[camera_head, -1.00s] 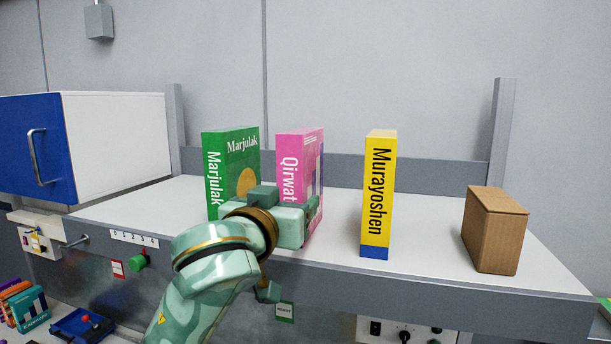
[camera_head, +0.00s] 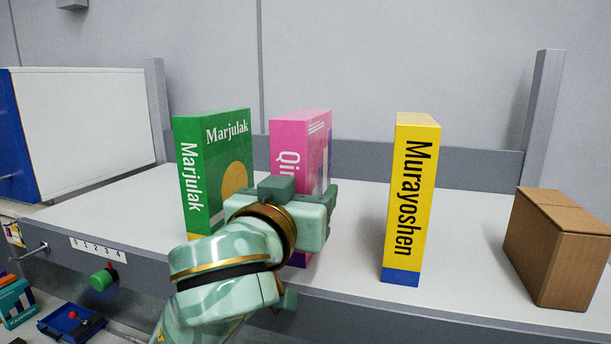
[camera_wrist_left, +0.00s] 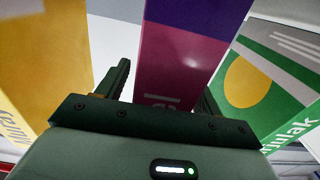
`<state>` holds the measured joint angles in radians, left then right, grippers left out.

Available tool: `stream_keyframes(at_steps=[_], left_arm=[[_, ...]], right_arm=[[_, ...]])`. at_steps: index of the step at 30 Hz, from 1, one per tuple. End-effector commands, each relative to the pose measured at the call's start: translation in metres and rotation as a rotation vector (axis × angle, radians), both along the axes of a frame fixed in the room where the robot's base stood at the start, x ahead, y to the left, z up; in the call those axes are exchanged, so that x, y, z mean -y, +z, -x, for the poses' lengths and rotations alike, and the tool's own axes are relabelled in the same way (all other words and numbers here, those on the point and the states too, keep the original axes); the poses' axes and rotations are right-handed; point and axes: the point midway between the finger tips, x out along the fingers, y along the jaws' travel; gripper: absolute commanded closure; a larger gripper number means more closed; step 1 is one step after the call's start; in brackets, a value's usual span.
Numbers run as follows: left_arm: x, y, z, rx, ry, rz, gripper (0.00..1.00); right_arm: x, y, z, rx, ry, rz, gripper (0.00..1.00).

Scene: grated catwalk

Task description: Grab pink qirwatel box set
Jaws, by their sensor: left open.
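The pink Qirwatel box (camera_head: 300,128) stands upright on the white shelf, between a green Marjulak box (camera_head: 213,170) and a yellow Murayoshen box (camera_head: 411,200). My left gripper (camera_head: 305,212) is in front of the pink box and hides much of its lower part. In the left wrist view, the pink box's spine (camera_wrist_left: 180,62), purple and magenta there, lies between the two fingers of my left gripper (camera_wrist_left: 166,88). The fingers are open, one on each side of it; contact cannot be told. My right gripper is not in view.
A brown cardboard box (camera_head: 558,250) stands at the shelf's right. A white cabinet (camera_head: 85,120) with a blue door is at the left. The white shelf (camera_head: 345,235) is bare between the pink and yellow boxes. Several small items lie below at the lower left.

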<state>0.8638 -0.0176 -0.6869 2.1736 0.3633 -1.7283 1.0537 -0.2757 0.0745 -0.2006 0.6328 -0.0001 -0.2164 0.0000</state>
Motion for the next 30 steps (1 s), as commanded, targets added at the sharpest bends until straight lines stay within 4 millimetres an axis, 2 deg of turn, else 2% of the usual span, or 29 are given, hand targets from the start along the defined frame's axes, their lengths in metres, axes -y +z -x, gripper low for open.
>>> stream_keyframes(at_steps=[1,3,4,6,10,16,23,27,30], left_arm=[[0.000,0.000,0.000,0.000,0.000,0.000,0.34],[0.000,0.000,0.000,0.000,-0.001,0.000,0.34],[0.000,0.000,0.000,0.000,-0.001,0.000,0.39],[0.000,0.000,0.000,0.000,-0.001,0.000,0.59],[0.000,0.000,0.000,0.000,-0.001,0.000,0.94],[0.000,0.000,0.000,0.001,-0.001,0.000,0.94],[0.001,0.010,0.001,0.004,-0.003,0.004,0.94],[0.001,0.036,0.003,0.006,-0.008,0.008,0.94],[-0.016,0.063,0.019,0.007,-0.009,0.012,0.94]], right_arm=[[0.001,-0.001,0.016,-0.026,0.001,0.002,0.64],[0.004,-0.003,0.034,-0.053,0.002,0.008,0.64],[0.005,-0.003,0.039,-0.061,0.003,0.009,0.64],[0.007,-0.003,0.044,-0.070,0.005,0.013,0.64],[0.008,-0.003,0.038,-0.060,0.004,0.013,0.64],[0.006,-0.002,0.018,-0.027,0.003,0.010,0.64],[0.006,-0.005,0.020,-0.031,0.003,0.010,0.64],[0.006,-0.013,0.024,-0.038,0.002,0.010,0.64],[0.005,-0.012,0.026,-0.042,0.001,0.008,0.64]])
